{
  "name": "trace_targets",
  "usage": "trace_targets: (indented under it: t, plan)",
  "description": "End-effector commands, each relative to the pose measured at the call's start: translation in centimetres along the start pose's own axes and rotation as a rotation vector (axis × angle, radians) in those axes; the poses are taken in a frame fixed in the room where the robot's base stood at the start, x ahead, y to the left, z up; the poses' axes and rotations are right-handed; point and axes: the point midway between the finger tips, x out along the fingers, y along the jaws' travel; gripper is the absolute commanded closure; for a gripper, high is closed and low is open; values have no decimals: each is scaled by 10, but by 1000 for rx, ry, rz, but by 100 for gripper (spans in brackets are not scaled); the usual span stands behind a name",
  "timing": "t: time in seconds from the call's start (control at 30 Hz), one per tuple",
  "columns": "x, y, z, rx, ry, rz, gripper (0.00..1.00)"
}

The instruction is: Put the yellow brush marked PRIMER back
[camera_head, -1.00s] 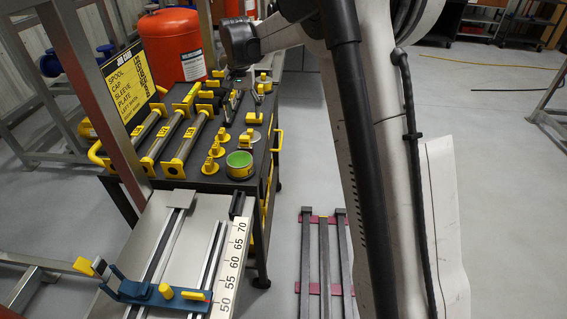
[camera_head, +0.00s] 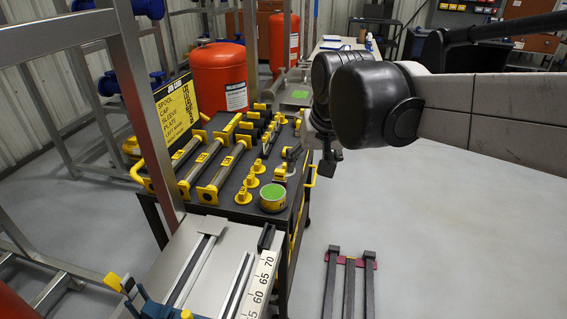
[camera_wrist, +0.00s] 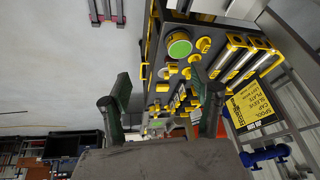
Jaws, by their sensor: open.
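I cannot make out a yellow brush marked PRIMER or read any such mark in either view. My gripper (camera_head: 328,168) hangs just right of the black-topped cart (camera_head: 222,218) in the head view, partly hidden by my wrist. In the wrist view its two fingers stand wide apart (camera_wrist: 162,88), with nothing seen between them but the cart's contents beyond. On the cart, a yellow tin with a green top (camera_head: 272,198) stands near the right front corner; it also shows in the wrist view (camera_wrist: 180,47). Small yellow pieces (camera_head: 244,194) stand left of the tin.
Yellow-ended bars (camera_head: 222,178) lie on the cart beside a yellow job card (camera_head: 177,108). An orange tank (camera_head: 219,76) stands behind. A bench with a ruler (camera_head: 259,285) is in front. Dark bars (camera_head: 349,285) lie on the floor at right. The floor further right is clear.

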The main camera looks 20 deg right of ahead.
Motion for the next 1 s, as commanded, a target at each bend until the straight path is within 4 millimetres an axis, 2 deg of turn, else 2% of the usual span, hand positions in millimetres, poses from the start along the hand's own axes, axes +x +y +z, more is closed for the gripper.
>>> trace_targets:
  t: [0.03, 0.3, 0.5, 0.7, 1.0]
  plan:
    - [-4, 3, 16, -14, 17, -3, 40]
    - [-12, 14, 86, -90, 115, -13, 40]
    - [-8, 20, 126, -136, 175, -16, 40]
    - [-4, 23, 142, -156, 201, -16, 40]
    - [-4, 23, 143, -158, 204, -16, 40]
